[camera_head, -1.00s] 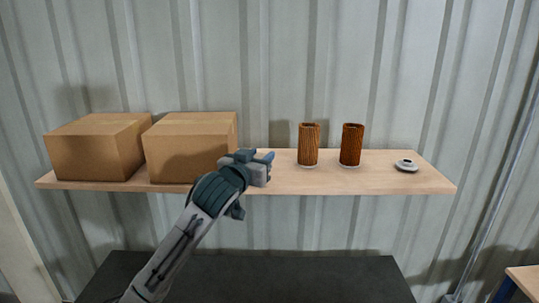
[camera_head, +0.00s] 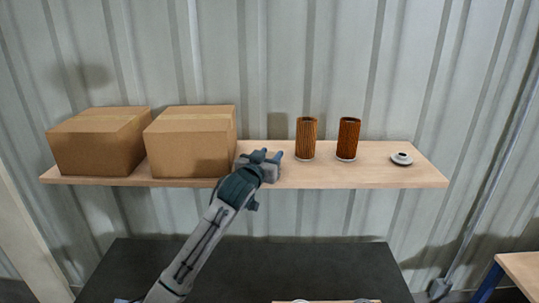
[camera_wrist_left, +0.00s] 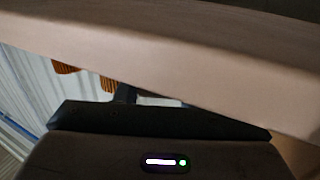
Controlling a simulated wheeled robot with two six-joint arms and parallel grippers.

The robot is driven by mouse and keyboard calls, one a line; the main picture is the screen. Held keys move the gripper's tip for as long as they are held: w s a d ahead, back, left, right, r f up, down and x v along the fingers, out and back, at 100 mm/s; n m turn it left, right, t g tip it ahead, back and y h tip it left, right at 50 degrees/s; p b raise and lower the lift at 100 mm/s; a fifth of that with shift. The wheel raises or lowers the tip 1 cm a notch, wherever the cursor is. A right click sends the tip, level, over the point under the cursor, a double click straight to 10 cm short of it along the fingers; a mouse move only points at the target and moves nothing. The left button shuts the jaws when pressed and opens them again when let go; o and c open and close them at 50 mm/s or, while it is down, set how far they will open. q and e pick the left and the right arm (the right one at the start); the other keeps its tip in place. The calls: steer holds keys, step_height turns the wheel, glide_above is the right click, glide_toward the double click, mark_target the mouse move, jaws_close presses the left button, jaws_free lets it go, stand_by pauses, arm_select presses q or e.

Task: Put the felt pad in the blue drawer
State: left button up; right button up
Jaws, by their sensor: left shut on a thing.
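My left gripper (camera_head: 269,160) is at the front edge of the wooden shelf, right of the cardboard boxes. Its jaws are shut on a small grey piece (camera_head: 270,172), which may be the felt pad; the arm and fingers cover much of it. In the left wrist view a dark finger (camera_wrist_left: 125,94) shows below a large pale slab, probably the shelf edge (camera_wrist_left: 200,65). I see no blue drawer. My right gripper is not in view.
On the shelf (camera_head: 330,180) stand two cardboard boxes (camera_head: 97,145) (camera_head: 188,145), two orange-brown pleated cartridges (camera_head: 306,137) (camera_head: 348,138) and a white ring-shaped cap (camera_head: 401,159). A wooden-topped table with blue legs (camera_head: 525,270) is at the lower right.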

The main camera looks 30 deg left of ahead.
arm_select(q)
steer(key=shift+f, duration=0.1)
steer(key=o, duration=0.8)
steer(key=shift+c, duration=0.2)
steer(key=shift+o, duration=1.1)
steer(key=shift+s, duration=0.15)
